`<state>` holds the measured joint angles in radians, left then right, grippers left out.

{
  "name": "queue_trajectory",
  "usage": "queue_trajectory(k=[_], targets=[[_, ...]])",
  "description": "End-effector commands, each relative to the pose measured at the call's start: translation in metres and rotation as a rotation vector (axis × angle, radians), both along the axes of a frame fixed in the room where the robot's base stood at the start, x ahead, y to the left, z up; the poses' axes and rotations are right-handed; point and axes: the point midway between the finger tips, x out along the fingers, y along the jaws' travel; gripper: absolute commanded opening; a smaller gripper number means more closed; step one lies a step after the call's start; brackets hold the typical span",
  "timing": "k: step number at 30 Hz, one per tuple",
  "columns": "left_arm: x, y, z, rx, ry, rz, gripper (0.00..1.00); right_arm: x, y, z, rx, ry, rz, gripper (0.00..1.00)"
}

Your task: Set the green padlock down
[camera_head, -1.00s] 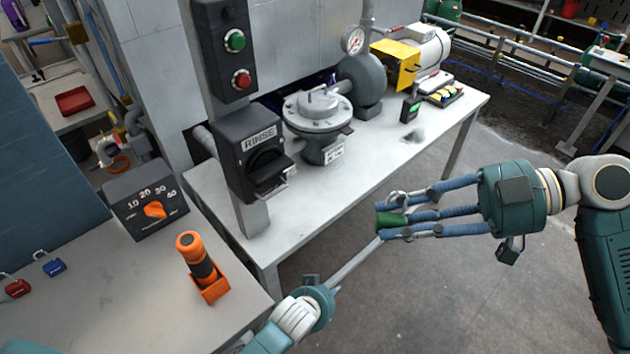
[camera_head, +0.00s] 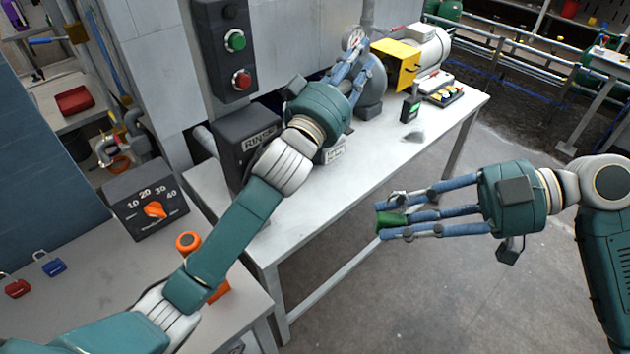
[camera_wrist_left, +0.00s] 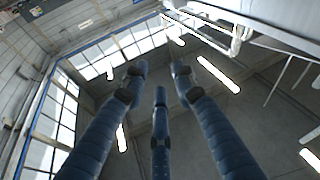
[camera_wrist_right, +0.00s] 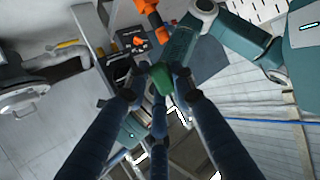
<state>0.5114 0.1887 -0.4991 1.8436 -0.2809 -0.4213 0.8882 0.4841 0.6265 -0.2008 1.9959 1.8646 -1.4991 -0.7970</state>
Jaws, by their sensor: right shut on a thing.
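The green padlock (camera_head: 391,219) is between the blue fingers of my right gripper (camera_head: 388,217), held in the air in front of the grey table's front edge. Its metal shackle shows by the fingertips. In the right wrist view the green padlock (camera_wrist_right: 161,79) sits between the fingertips (camera_wrist_right: 160,88). My left gripper (camera_head: 358,56) is raised over the grey table near the pump and gauge. In the left wrist view its fingers (camera_wrist_left: 157,85) are spread apart with nothing between them.
The grey table (camera_head: 400,165) has bare room at its front and right. A rinse switch box (camera_head: 240,140) is partly hidden by my left arm. A small black device with a green screen (camera_head: 410,108) stands at the back. Blue (camera_head: 52,266) and red (camera_head: 17,287) padlocks lie at left.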

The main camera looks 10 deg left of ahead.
Motion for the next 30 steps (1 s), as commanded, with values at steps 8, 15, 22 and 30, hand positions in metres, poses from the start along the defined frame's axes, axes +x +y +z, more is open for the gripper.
queue_trajectory(k=[8, 15, 22, 30], targets=[[-0.017, 0.035, 0.17, -0.194, -0.148, -0.11, 0.27, 0.0, 0.0, 0.001, 0.001, 0.0, 0.0, 0.0], [-0.046, 0.06, 0.227, -0.156, -0.066, -0.202, 0.27, 0.0, 0.0, 0.0, 0.001, 0.0, 0.0, 0.0], [-0.104, 0.059, 0.257, -0.011, 0.007, -0.329, 0.27, 0.0, 0.0, 0.0, 0.001, 0.0, 0.0, 0.0], [-0.171, 0.049, 0.256, 0.177, 0.064, -0.461, 0.27, 0.0, 0.0, 0.0, 0.001, 0.0, 0.0, 0.0]])
